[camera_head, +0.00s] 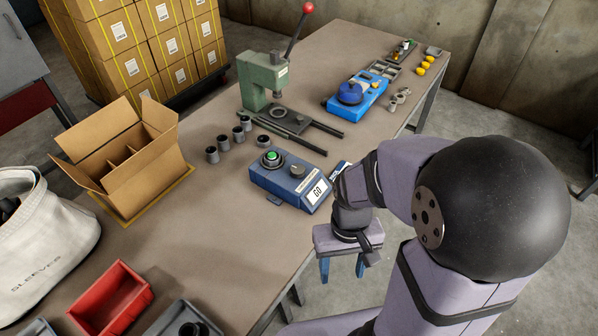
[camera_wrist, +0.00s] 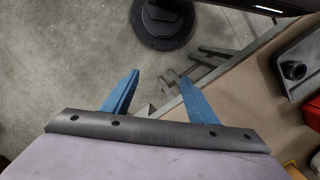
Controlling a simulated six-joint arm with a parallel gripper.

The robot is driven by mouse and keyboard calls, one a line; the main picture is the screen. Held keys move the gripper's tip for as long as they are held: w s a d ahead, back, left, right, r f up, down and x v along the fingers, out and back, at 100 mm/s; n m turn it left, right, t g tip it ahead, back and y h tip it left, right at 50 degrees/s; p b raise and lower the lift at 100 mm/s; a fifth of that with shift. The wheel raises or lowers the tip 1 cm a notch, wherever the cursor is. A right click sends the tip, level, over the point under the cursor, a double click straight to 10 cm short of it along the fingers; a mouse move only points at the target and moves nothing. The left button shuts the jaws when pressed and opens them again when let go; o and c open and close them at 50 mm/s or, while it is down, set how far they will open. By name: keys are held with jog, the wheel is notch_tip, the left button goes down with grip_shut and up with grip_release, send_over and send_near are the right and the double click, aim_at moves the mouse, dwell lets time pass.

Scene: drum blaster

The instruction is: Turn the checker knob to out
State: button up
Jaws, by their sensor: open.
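The checker (camera_head: 284,191) is a blue box on the table, with a green button (camera_head: 271,157), a dark round knob (camera_head: 297,171) and a white label reading "GO" on its right face. The knob's pointing direction is too small to tell. My gripper (camera_head: 342,271) hangs past the table's front edge, to the lower right of the checker and apart from it. In the wrist view its two blue fingers (camera_wrist: 157,84) are spread and empty, over the floor and table edge. The checker does not show in the wrist view.
A green press (camera_head: 264,82) with a red-tipped lever stands behind the checker. Several grey cylinders (camera_head: 223,143) stand to its left. An open cardboard box (camera_head: 126,160), red bin (camera_head: 111,298) and grey tray (camera_wrist: 306,67) are left of it. A blue fixture (camera_head: 357,96) sits further back.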

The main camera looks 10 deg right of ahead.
jog(key=w+f+m+b, duration=0.1)
jog(key=w, duration=0.5)
jog(key=w+f+m+t+b, duration=0.1)
jog(key=w+f+m, duration=0.1)
jog(key=w, duration=0.3)
jog(key=w+f+m+y+b, duration=0.1)
jog(key=w+f, duration=0.1)
jog(key=w, duration=0.4)
jog(key=shift+w+a+f+m+t, duration=0.1)
jog(key=shift+w+a+m+t, duration=0.1)
jog(key=shift+w+m+t, duration=0.15)
jog(key=w+r+m+t, duration=0.2)
jog(key=w+r+m, duration=0.2)
jog(key=w+m, duration=0.4)
jog(key=m+t+y, duration=0.1)
jog(key=m+t, duration=0.1)
jog(key=m, duration=1.1)
send_near(298, 169)
jog(key=m, duration=0.3)
jog(key=f+m, duration=0.1)
jog(key=m, duration=0.1)
jog(key=shift+w, duration=0.3)
jog(key=shift+a, duration=0.1)
jog(key=shift+p+x, duration=0.35)
jog(key=shift+x, duration=3.2)
